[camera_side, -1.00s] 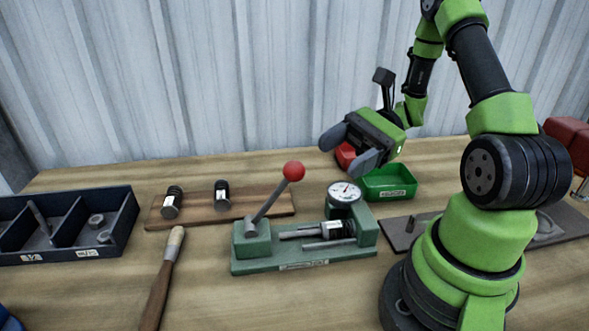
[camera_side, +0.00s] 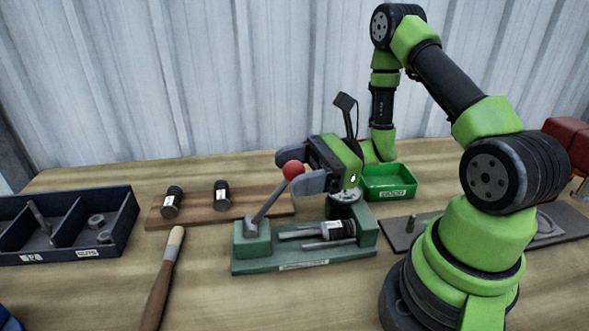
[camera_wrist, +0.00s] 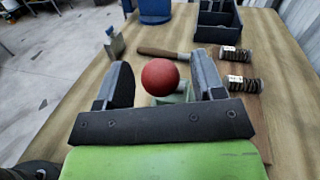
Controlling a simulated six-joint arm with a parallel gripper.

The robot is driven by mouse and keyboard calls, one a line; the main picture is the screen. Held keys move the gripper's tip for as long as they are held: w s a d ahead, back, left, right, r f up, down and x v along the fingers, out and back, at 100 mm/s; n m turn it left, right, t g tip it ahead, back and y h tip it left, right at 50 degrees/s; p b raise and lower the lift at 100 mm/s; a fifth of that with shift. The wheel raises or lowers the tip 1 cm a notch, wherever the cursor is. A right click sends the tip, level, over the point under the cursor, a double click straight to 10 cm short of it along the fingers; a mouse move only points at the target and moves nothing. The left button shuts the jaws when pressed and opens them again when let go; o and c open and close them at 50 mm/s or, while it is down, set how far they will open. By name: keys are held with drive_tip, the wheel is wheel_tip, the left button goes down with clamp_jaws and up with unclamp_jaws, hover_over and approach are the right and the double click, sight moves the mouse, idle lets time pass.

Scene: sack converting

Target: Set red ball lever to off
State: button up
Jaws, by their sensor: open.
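The red ball (camera_side: 293,169) tops a grey lever (camera_side: 268,202) that rises from a green fixture (camera_side: 290,264), tilted up to the right. My gripper (camera_side: 298,169) is open, with its fingers at the height of the ball. In the wrist view the red ball (camera_wrist: 160,77) shows between the two open fingers of my gripper (camera_wrist: 160,85), with gaps on both sides. I cannot tell whether a finger touches it. The gauge on the fixture is partly hidden by my gripper in the side view.
A wooden board (camera_side: 257,207) with two black-and-silver cylinders lies behind the fixture. A dark compartment tray (camera_side: 118,222) is at left, with a wooden-handled tool (camera_side: 159,288) in front. A green bin (camera_side: 390,193) stands behind right. Bench at front centre is clear.

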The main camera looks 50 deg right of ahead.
drive_tip(key=shift+w+a, duration=0.1)
drive_tip(key=shift+a, duration=0.05)
drive_tip(key=shift+c, duration=0.3)
clamp_jaws()
